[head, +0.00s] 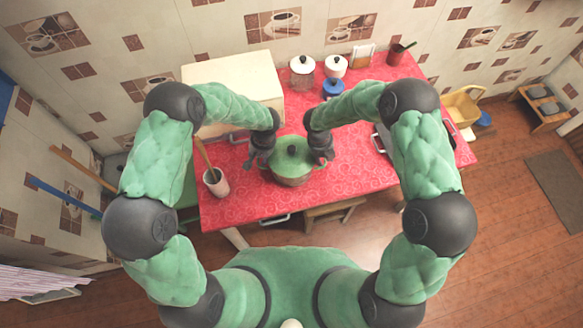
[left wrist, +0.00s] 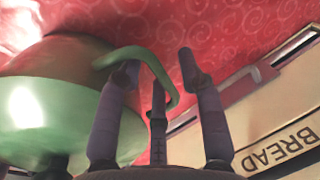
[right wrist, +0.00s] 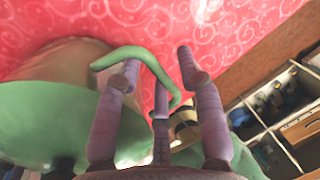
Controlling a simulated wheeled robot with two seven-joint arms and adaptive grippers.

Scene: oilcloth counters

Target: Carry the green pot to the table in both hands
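The green pot (head: 291,160) has a green lid with a dark knob, a brownish lower body and green loop handles. It stands upright on the red patterned counter (head: 240,205), near its front edge. My left gripper (head: 262,160) is at the pot's left side; in the left wrist view its fingers (left wrist: 158,65) are spread around the handle (left wrist: 130,55), with gaps showing. My right gripper (head: 320,158) is at the right side; in the right wrist view its fingers (right wrist: 157,65) are likewise spread around the other handle (right wrist: 120,55). I cannot identify a separate destination table.
A cup with a utensil (head: 216,182) stands left of the pot. A cream bread box (head: 235,75) is behind left. Jars (head: 302,70) and a blue pot (head: 333,89) stand at the back. A yellow chair-like object (head: 462,105) is right of the counter. Floor (head: 510,230) is clear at right.

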